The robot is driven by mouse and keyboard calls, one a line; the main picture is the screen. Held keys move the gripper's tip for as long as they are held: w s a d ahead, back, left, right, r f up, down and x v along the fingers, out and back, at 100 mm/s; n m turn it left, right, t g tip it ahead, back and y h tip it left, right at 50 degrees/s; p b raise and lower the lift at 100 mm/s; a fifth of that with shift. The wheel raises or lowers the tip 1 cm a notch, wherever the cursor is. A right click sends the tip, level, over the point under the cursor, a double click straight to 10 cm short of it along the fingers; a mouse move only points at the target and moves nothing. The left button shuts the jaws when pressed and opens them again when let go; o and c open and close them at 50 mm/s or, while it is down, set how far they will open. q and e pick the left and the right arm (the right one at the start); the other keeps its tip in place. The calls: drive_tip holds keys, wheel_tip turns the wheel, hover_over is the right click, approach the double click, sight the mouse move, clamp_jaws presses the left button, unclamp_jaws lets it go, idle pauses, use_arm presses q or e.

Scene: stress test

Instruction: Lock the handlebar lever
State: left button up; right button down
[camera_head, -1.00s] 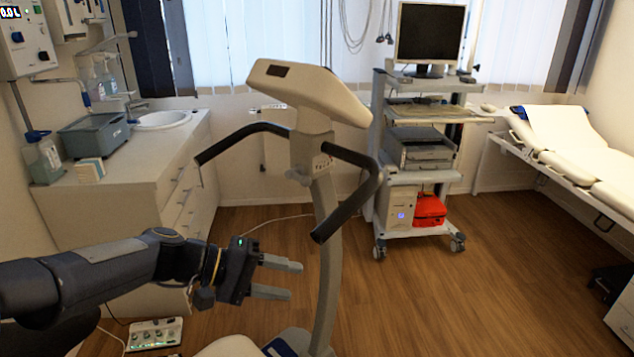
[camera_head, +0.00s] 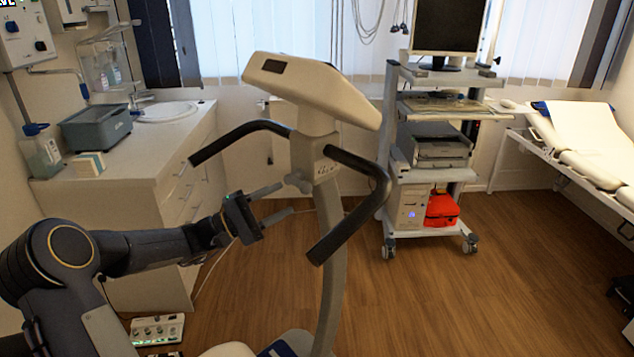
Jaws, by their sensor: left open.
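The exercise bike's beige column (camera_head: 331,245) stands in the middle, with a beige console (camera_head: 312,88) on top. Two black handlebars (camera_head: 350,217) spread from the column below the console. The handlebar lever (camera_head: 297,181) looks like a small grey knob on the left side of the column where the bars join. My left gripper (camera_head: 280,202) is open and empty, its two grey fingers pointing right toward the column, close to the lever and slightly below it. I cannot tell whether a fingertip touches the lever. My right gripper is not in view.
A counter with a sink (camera_head: 166,111) and a blue-grey box (camera_head: 97,129) runs along the left. A wheeled equipment cart (camera_head: 436,178) stands behind right, and an exam bed (camera_head: 585,150) is at the far right.

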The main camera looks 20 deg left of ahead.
sight(306, 188)
use_arm(q)
drive_tip(key=p+x, duration=0.1)
drive_tip(key=x, duration=0.6)
drive_tip(key=shift+w+d+r+p, duration=0.1)
drive_tip(key=shift+d+r+p, duration=0.1)
drive_tip(key=shift+p, duration=0.15)
clamp_jaws()
